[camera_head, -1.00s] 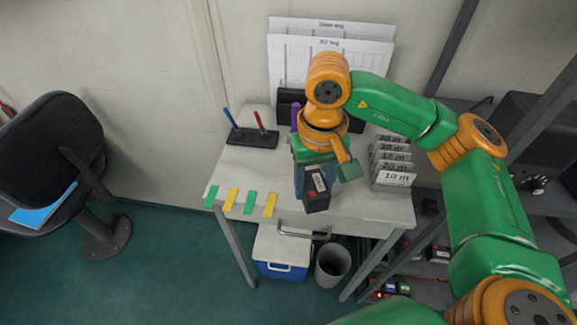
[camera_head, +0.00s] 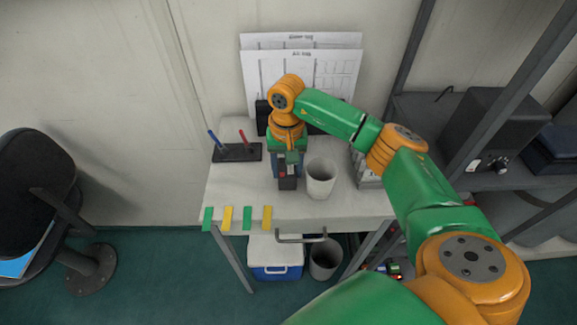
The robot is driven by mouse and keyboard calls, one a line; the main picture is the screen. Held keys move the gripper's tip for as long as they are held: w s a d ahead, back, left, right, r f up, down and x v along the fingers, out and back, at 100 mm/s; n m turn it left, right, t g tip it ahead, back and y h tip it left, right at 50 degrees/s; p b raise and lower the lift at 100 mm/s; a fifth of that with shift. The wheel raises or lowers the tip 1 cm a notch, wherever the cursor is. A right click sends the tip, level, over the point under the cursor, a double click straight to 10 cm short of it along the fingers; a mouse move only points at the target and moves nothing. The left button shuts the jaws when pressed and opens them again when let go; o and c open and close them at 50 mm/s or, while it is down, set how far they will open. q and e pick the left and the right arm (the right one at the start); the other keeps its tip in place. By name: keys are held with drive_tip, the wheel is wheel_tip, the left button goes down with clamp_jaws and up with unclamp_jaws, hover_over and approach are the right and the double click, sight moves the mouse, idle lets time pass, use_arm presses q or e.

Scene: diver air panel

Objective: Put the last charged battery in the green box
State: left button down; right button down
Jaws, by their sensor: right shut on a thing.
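My right gripper (camera_head: 289,160) points down over the white table and is shut on a dark battery (camera_head: 288,183) with a red mark. The battery is upright, just left of a white cup (camera_head: 320,180). I cannot tell whether its base touches the tabletop. My right arm comes in from the right and covers part of the table. My left gripper is not in view. No green box can be made out in this view.
A pen stand (camera_head: 237,152) with a blue and a red pen is at the table's back left. Green and yellow strips (camera_head: 227,218) line the front edge. A blue-and-white cooler (camera_head: 275,258) and a bin (camera_head: 325,260) stand below. The front left tabletop is clear.

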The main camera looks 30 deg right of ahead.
drive_tip(key=shift+f, duration=0.45)
drive_tip(key=shift+w+a+f, duration=0.15)
drive_tip(key=shift+a, duration=0.05)
drive_tip(key=shift+f, duration=0.15)
drive_tip(key=c, duration=0.5)
unclamp_jaws()
